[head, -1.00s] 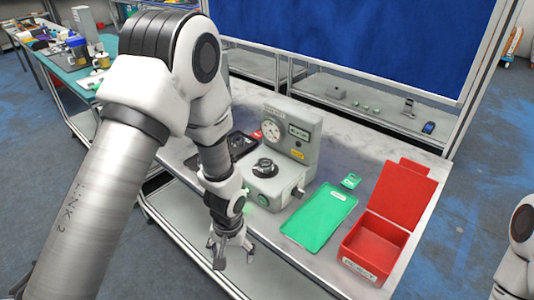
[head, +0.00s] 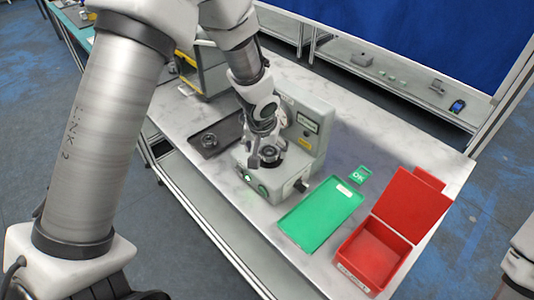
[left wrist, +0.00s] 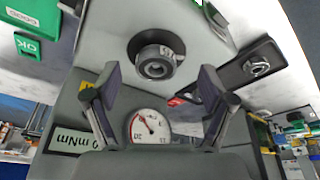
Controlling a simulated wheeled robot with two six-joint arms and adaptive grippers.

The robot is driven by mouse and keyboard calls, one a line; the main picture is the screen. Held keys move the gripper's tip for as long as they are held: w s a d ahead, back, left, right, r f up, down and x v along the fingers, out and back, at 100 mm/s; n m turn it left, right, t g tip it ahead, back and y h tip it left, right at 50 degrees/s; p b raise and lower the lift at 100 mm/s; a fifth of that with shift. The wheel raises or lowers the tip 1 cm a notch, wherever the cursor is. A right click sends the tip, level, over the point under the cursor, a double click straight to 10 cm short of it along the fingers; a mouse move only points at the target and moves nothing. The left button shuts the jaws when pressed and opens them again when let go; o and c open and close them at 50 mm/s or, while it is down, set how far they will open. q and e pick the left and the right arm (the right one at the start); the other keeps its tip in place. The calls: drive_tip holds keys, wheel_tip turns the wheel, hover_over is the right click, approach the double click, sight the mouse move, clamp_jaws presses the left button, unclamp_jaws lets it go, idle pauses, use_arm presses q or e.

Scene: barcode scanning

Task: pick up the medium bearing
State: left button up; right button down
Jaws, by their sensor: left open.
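A dark, round bearing (head: 271,154) sits on the spindle of the grey test machine (head: 305,135); it also shows in the left wrist view (left wrist: 156,62). A second ring-shaped bearing (head: 208,140) lies in the black tray (head: 226,129) to the left; it also shows in the left wrist view (left wrist: 257,67). I cannot tell for certain which is the medium one. My left gripper (head: 262,159) is just above the machine's spindle, partly covering the bearing there. In the left wrist view its fingers (left wrist: 158,82) are apart and empty, with that bearing ahead between them. My right gripper is out of frame.
A green tray (head: 320,213) and a small green OK card (head: 360,174) lie right of the machine. An open red box (head: 375,246) stands at the table's right end. The machine's dial (left wrist: 150,126) is close to my fingers. A yellow-edged rack (head: 205,75) stands behind.

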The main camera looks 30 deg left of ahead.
sight(269, 153)
use_arm(q)
drive_tip(key=w+f, duration=0.2)
drive_tip(key=f, duration=0.1)
drive_tip(key=shift+w, duration=0.6)
drive_tip(key=shift+s+r, duration=0.35)
drive_tip(key=shift+s, duration=0.25)
drive_tip(key=c, duration=0.8)
drive_tip(key=shift+s+r, duration=0.1)
drive_tip(key=shift+s, duration=0.1)
drive_tip(key=c, duration=0.5)
drive_tip(key=shift+w, duration=0.25)
drive_tip(key=shift+c, duration=0.2)
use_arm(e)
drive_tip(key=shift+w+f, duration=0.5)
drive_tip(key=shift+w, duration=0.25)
